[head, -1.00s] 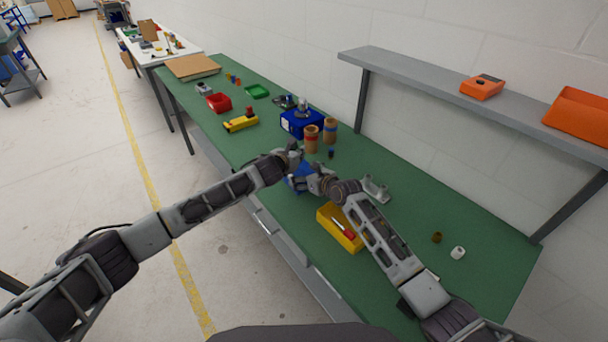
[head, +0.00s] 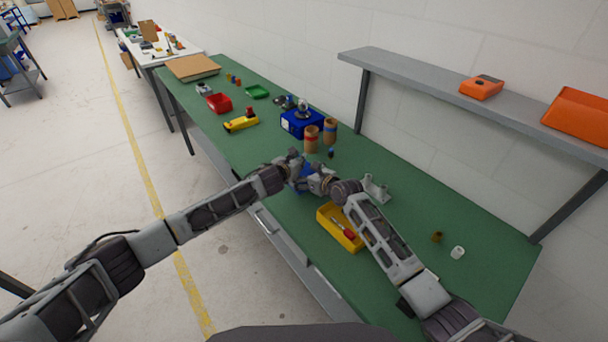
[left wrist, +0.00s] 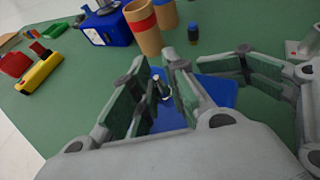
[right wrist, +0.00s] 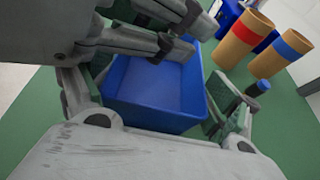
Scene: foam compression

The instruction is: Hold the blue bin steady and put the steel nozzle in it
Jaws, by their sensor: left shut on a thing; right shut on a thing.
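The blue bin (right wrist: 150,92) is on the green table, between the two fingers of my right gripper (right wrist: 160,90), which is shut on it. The bin also shows in the left wrist view (left wrist: 222,90), with my right gripper's fingers at its far side. My left gripper (left wrist: 155,95) is shut on a small steel piece, the steel nozzle (left wrist: 161,87), which shows between its fingers. In the right wrist view the left gripper's fingers are over the bin's far part. In the head view (head: 306,171) the bin is mostly hidden by the grippers.
Two cardboard tubes with red (head: 311,138) and blue (head: 330,130) bands and a small blue-capped item (right wrist: 258,88) stand close behind the bin. A larger blue box (head: 296,125) is beyond. A yellow tray (head: 327,224) lies near my right forearm. Table is clear left of the bin.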

